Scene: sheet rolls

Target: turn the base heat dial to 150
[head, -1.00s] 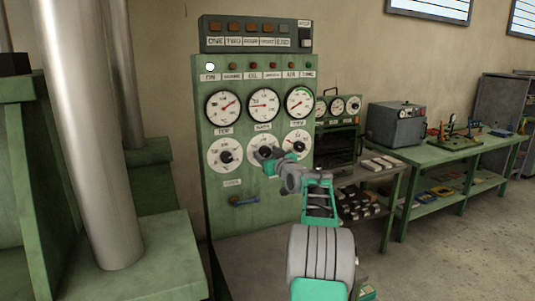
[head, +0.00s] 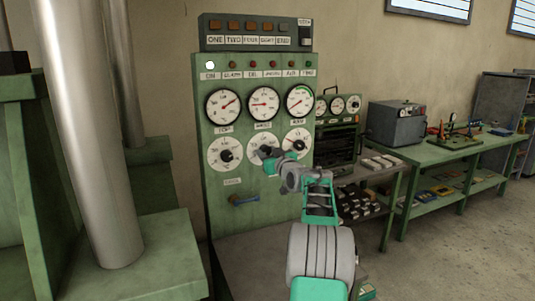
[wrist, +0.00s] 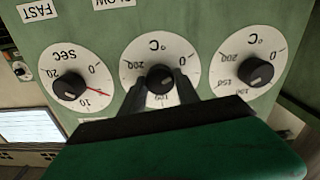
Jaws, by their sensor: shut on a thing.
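A green control panel (head: 265,205) carries a lower row of three white dials with black knobs. My gripper (head: 266,155) is at the middle dial (head: 262,138). In the wrist view its two dark fingers (wrist: 160,88) are shut on the middle knob (wrist: 160,76), whose face (wrist: 134,62) is marked °C. The fingers hide part of that scale, and I cannot read its setting surely. The left dial (head: 224,153), also marked °C, shows at the right in the inverted wrist view (wrist: 250,48). I cannot read which dial is base heat.
The SEC dial (wrist: 72,58) has a red pointer and sits close beside the held knob. Three gauges (head: 263,104) are above. A steel column (head: 88,130) stands at left, a green workbench (head: 450,150) at right.

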